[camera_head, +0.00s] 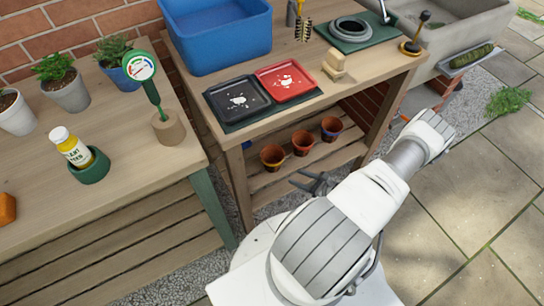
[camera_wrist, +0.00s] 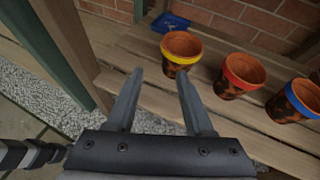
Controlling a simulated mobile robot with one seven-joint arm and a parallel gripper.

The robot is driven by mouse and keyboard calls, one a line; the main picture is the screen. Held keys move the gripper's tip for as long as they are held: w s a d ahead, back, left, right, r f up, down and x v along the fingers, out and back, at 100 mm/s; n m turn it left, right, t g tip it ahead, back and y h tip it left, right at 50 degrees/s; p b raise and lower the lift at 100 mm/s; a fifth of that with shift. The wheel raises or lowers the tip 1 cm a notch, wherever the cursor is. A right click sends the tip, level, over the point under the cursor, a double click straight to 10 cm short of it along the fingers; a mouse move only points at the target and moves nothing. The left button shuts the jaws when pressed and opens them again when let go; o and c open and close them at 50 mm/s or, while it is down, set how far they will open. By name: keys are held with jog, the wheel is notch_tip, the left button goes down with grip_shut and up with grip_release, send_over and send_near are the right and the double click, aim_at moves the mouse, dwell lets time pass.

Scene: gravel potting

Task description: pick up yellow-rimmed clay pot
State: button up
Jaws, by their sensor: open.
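The yellow-rimmed clay pot (camera_wrist: 181,47) stands upright on the slatted lower shelf in the wrist view, with dark patches on its terracotta body. It is the leftmost of three pots, and shows in the head view (camera_head: 272,158), where its rim colour is hard to make out. My gripper (camera_wrist: 160,72) is open and empty. Its fingers point toward the shelf; the pot lies beyond the tips, slightly right of the gap between them. In the head view my gripper (camera_head: 307,181) is just in front of the shelf, apart from the pots.
A red-rimmed pot (camera_wrist: 243,72) and a blue-rimmed pot (camera_wrist: 296,100) stand close to the right. A blue object (camera_wrist: 170,22) lies behind on the shelf. A table leg (camera_wrist: 66,45) rises at left. The tabletop above holds black (camera_head: 237,98) and red (camera_head: 287,80) trays.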

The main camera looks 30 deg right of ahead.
jog(key=w+m, duration=0.1)
jog(key=b, duration=0.3)
send_near(263, 160)
jog(key=w+f, duration=0.2)
jog(key=shift+w+a+f+t, duration=0.15)
jog(key=shift+a+f+t, duration=0.15)
jog(key=shift+t, duration=0.1)
jog(key=shift+b+x, duration=1.3)
jog(key=shift+x, duration=1.75)
jog(key=shift+d+r, duration=0.1)
jog(key=shift+d, duration=0.05)
grip_shut()
